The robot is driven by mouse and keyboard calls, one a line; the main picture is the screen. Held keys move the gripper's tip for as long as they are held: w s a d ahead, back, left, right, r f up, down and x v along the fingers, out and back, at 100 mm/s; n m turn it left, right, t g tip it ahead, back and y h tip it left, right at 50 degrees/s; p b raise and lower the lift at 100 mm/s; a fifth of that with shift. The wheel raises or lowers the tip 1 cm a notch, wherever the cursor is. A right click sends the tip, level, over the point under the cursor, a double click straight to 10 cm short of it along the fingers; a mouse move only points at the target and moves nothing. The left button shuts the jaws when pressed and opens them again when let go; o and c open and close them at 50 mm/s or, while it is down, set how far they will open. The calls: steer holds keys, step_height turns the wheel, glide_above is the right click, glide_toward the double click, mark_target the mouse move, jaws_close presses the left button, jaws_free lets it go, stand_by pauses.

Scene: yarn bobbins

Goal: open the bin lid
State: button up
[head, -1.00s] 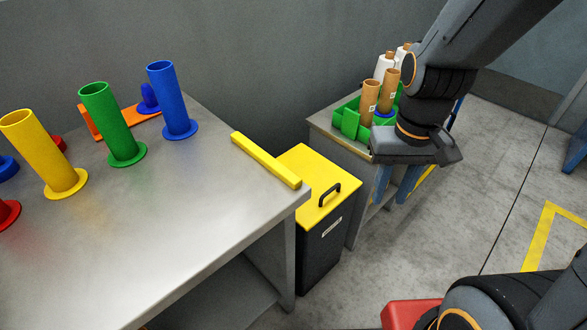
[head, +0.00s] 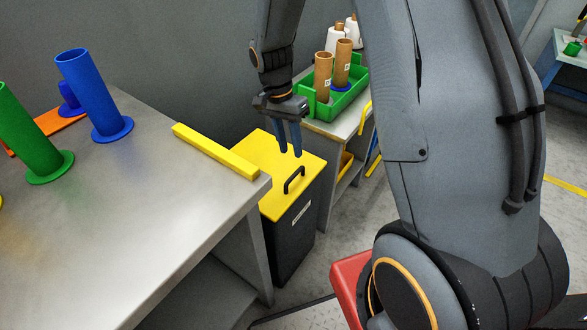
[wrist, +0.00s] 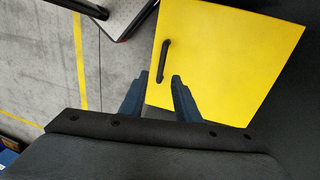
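The black bin (head: 291,239) stands on the floor between the steel table and a side stand. Its flat yellow lid (head: 270,205) lies shut on top. A black bar handle (head: 294,180) is fixed near the lid's front edge. My gripper (head: 290,153) points down above the lid, with its blue fingers apart and nothing between them. In the wrist view the fingers (wrist: 153,95) are open, and the lid (wrist: 235,60) and handle (wrist: 163,62) lie beyond them. The handle appears ahead of the fingertips, between their lines, and apart from them.
The steel table (head: 150,215) is at left, with a yellow bar (head: 214,151) along its edge beside the bin. Blue (head: 95,100) and green (head: 30,140) tubes stand on it. The side stand (head: 331,130) bears a green crate (head: 345,100) with cones and brown tubes.

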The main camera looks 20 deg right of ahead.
mark_target(295, 173)
steer(key=shift+s+d+f, duration=0.15)
steer(key=shift+f, duration=1.2)
steer(key=shift+s+d+f, duration=0.1)
steer(key=shift+d+f, duration=0.05)
steer(key=shift+f, duration=1.25)
steer(key=shift+s+d+f, duration=0.15)
steer(key=shift+f, duration=1.2)
jaws_close()
